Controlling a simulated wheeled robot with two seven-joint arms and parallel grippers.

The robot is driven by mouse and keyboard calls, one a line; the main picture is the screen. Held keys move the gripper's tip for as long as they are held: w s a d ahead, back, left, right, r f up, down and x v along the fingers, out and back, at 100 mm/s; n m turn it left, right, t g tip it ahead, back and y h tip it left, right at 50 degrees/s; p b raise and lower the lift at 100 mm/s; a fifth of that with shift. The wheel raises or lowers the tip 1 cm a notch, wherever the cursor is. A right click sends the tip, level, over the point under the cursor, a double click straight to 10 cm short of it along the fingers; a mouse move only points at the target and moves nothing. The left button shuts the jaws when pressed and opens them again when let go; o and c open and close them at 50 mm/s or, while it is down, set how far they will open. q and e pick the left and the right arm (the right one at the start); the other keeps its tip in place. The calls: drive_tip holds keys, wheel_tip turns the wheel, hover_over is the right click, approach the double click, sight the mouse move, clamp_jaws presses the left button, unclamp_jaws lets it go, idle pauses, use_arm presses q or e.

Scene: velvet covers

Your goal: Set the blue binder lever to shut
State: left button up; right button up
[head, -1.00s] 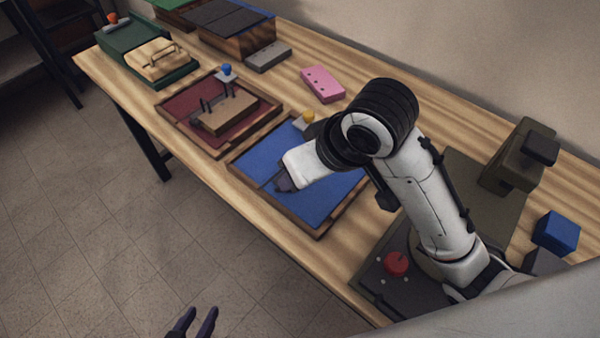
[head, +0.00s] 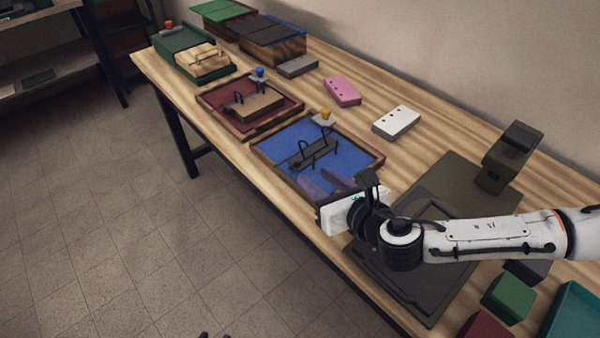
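The blue binder (head: 352,160) lies open in a brown-rimmed frame near the table's middle. Its dark ring mechanism (head: 314,153) has two upright black rings; whether they meet is too small to tell. A yellow knob (head: 326,113) on a pale tab stands at the binder's far edge and looks like its lever. My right gripper (head: 322,181) is over the binder's near edge, its two dark purple fingers apart and empty, short of the rings and knob. Only the tips of my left gripper (head: 208,335) show at the bottom edge.
A red binder (head: 213,99) with a blue knob (head: 260,72) lies to the left, and a green one (head: 172,49) beyond. A white block (head: 397,121) and a pink block (head: 342,90) lie behind. A dark olive punch-like device (head: 505,160) stands right. Bare wood lies around the blocks.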

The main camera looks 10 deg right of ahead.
sight(299, 165)
drive_tip(key=shift+w+a+f, duration=0.15)
drive_tip(key=shift+w, duration=0.2)
drive_tip(key=x, duration=0.8)
drive_tip(key=shift+w+f, duration=0.1)
use_arm(q)
drive_tip(key=shift+w+r, duration=0.25)
drive_tip(key=shift+w, duration=0.15)
use_arm(e)
drive_tip(key=shift+w+a+f, duration=0.25)
drive_tip(key=shift+w, duration=0.3)
